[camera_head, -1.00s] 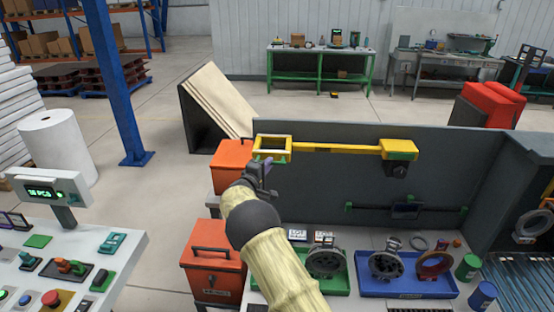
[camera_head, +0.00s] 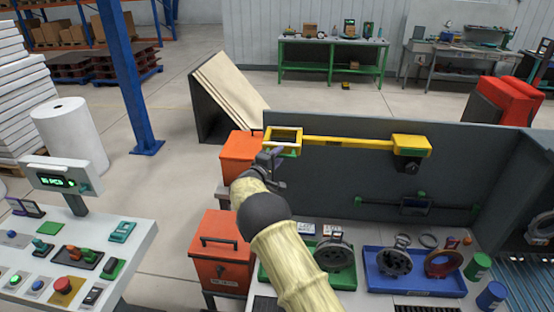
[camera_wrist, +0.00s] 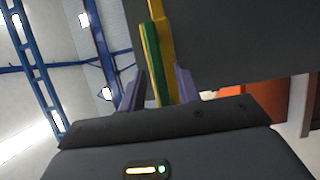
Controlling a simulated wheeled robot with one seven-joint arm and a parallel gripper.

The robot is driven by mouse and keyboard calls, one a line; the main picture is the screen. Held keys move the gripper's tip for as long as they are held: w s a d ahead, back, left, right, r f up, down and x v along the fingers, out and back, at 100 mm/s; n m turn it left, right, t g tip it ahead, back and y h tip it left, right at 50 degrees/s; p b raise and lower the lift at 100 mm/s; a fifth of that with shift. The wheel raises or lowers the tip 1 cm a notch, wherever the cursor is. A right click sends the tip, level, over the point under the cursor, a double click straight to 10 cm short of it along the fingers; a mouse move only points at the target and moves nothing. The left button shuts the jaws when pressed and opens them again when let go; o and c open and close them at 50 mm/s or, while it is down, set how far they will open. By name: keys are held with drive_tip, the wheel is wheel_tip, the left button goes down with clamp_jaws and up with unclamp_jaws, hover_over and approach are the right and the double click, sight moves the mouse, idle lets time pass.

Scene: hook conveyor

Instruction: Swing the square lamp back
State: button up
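The square lamp is a yellow square frame (camera_head: 284,138) at the left end of a yellow arm (camera_head: 345,143). The arm runs right to a yellow block (camera_head: 411,145) along the dark panel. My gripper (camera_head: 273,155) is at the frame's lower left side. In the wrist view a yellow and green bar (camera_wrist: 157,60) of the lamp stands between the two purple fingers of my gripper (camera_wrist: 160,90). The fingers are apart, with gaps visible beside the bar. The exact contact is hidden in the head view.
The dark panel (camera_head: 330,180) stands behind the lamp. Orange bins (camera_head: 222,262) are left of my arm. A blue tray (camera_head: 390,285) with metal parts lies below right. A control desk (camera_head: 75,240) is at the left, and a blue post (camera_head: 128,90) stands behind.

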drive_tip(key=b+v, duration=0.7)
drive_tip(key=v, duration=1)
drive_tip(key=shift+w+f, duration=0.1)
